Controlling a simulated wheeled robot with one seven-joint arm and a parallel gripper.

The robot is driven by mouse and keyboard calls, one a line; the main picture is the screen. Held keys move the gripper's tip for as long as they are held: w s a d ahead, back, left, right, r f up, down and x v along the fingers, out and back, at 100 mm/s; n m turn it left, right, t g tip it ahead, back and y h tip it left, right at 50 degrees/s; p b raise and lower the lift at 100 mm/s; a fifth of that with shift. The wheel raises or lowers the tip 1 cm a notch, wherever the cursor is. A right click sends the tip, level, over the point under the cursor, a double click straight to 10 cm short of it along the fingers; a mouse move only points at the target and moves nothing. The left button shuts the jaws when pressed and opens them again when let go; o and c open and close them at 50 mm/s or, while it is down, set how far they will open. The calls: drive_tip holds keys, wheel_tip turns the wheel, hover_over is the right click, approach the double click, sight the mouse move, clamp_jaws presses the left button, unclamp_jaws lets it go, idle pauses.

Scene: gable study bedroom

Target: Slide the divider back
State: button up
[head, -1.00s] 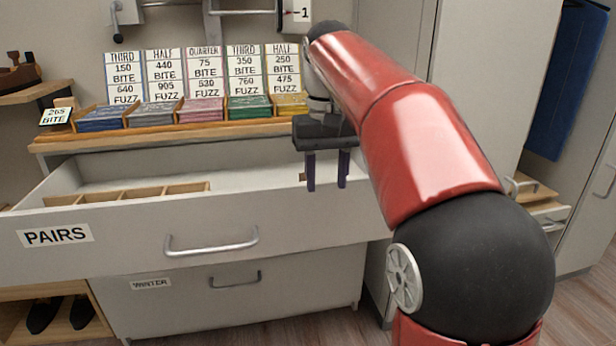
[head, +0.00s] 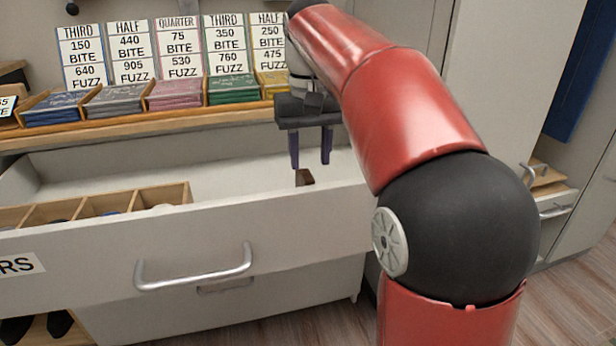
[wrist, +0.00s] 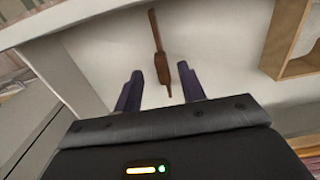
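A thin dark brown divider (head: 304,177) stands in the open drawer (head: 190,240); only a small part of it shows in the head view, near the drawer's right end. In the wrist view the divider (wrist: 162,62) runs as a narrow brown strip and widens toward my gripper. My gripper (head: 311,164) is open and empty, fingers pointing down over the drawer. In the wrist view the two dark purple fingers (wrist: 160,88) lie on either side of the divider's wider end, with gaps between. I cannot tell how far above it they are.
A wooden compartment box (head: 120,200) sits at the drawer's left. Trays of coloured cards and price signs (head: 178,45) line the top behind. The drawer front with its handle (head: 195,268) is nearest me. The drawer middle is clear.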

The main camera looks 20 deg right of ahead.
sight(311, 180)
wheel_tip(311, 180, down, 6)
drive_tip(key=shift+r+b, duration=0.2)
drive_tip(key=shift+b, duration=0.35)
clamp_jaws()
